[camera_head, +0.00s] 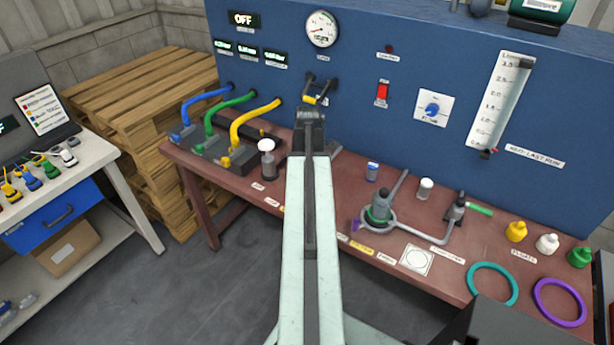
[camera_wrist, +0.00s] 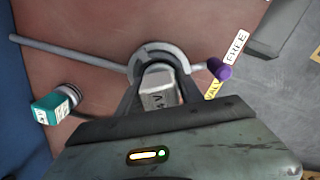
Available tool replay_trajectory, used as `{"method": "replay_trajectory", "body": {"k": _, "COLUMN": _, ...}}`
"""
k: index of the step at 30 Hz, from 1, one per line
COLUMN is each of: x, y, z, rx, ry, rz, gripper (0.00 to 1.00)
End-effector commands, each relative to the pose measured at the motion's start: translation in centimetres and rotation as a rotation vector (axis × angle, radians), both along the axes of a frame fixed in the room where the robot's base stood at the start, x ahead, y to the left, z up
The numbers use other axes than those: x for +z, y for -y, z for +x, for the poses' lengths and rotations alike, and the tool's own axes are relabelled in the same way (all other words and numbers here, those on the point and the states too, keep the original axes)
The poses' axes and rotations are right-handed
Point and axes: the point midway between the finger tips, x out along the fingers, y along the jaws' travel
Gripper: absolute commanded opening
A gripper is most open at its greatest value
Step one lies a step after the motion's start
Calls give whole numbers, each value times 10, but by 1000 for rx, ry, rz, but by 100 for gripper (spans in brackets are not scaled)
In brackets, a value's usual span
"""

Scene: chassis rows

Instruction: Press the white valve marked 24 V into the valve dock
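In the wrist view the white valve (camera_wrist: 159,92) is a small pale block. "4 V" can be read on it, and the rest of the mark is hidden. The dark fingers of my gripper (camera_wrist: 158,100) flank it closely and appear shut on it. The valve dock (camera_wrist: 147,54), a grey open ring with a rod and a purple knob (camera_wrist: 221,69), lies just beyond the valve. I cannot tell whether the valve touches the dock. In the head view the dock ring (camera_head: 391,225) is on the bench; the fingers and the valve are not clearly visible there.
A teal block valve (camera_wrist: 48,108) lies beside the dock in the wrist view. A blue panel (camera_head: 350,80) rises behind.

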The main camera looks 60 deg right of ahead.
Motion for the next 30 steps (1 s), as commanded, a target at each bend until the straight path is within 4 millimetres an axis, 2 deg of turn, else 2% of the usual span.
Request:
{"method": "replay_trajectory", "body": {"k": 1, "x": -17, "y": -8, "z": -10, "rx": -5, "ry": -20, "rz": 20, "gripper": 61}}
{"method": "replay_trajectory", "body": {"k": 2, "x": -17, "y": -8, "z": -10, "rx": -5, "ry": -20, "rz": 20, "gripper": 69}}
{"method": "replay_trajectory", "body": {"k": 10, "x": -6, "y": -6, "z": -15, "rx": -13, "ry": -19, "rz": 18, "gripper": 70}}
{"method": "replay_trajectory", "body": {"k": 14, "x": 13, "y": -9, "z": -20, "rx": -11, "ry": -9, "rz": 14, "gripper": 70}}
{"method": "replay_trajectory", "body": {"k": 24, "x": 86, "y": -18, "z": -27, "rx": -2, "ry": 18, "rz": -10, "gripper": 70}}
{"method": "replay_trajectory", "body": {"k": 27, "x": 96, "y": -18, "z": -27, "rx": -2, "ry": 22, "rz": -15, "gripper": 70}}
{"method": "replay_trajectory", "body": {"k": 30, "x": 98, "y": -18, "z": -26, "rx": -2, "ry": 24, "rz": -17, "gripper": 70}}
